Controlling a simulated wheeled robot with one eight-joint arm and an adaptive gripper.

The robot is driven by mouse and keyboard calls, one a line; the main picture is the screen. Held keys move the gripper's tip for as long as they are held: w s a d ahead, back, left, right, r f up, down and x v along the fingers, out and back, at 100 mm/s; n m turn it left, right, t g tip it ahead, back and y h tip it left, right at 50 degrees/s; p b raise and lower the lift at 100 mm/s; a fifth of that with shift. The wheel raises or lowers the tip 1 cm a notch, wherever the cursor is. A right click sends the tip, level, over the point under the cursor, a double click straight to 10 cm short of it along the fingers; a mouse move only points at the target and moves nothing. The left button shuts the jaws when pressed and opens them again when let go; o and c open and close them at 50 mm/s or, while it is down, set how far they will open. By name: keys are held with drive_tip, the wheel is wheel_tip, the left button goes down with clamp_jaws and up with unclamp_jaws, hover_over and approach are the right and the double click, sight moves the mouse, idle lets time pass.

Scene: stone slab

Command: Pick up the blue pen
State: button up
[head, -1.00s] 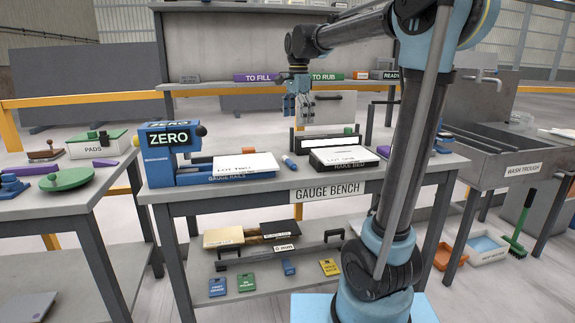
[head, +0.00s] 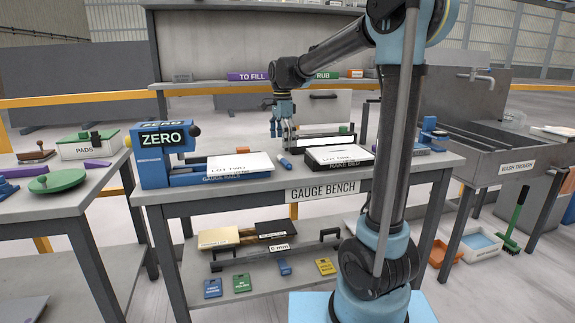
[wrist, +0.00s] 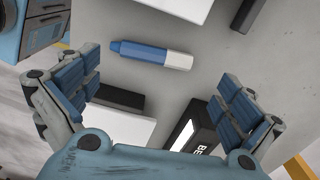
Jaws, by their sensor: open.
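The blue pen (head: 284,163) lies on the gauge bench between the Lot Two box and the Lot One box. In the wrist view the blue pen (wrist: 150,53) lies flat, with a blue body to the left and a white end to the right. My gripper (head: 281,136) is above the bench, over the area behind the pen, with its fingers pointing down. In the wrist view my gripper (wrist: 160,68) is open and empty, its fingers spread wide to either side. The pen shows beyond and between them, not touched.
The Lot Two box (head: 240,165) is left of the pen and the Lot One box (head: 338,155) is right of it. A low white-fronted holder (head: 325,141) stands behind. The blue Zero stand (head: 152,160) is at the bench's left. Bare bench surrounds the pen.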

sight(282, 160)
drive_tip(key=shift+s+a+f, duration=0.1)
drive_tip(key=shift+f, duration=1.65)
drive_tip(key=shift+s+a+f, duration=0.1)
drive_tip(key=shift+f, duration=1.6)
drive_tip(key=shift+w, duration=0.1)
drive_tip(key=shift+c, duration=0.2)
drive_tip(key=shift+d, duration=0.1)
drive_tip(key=c, duration=0.7)
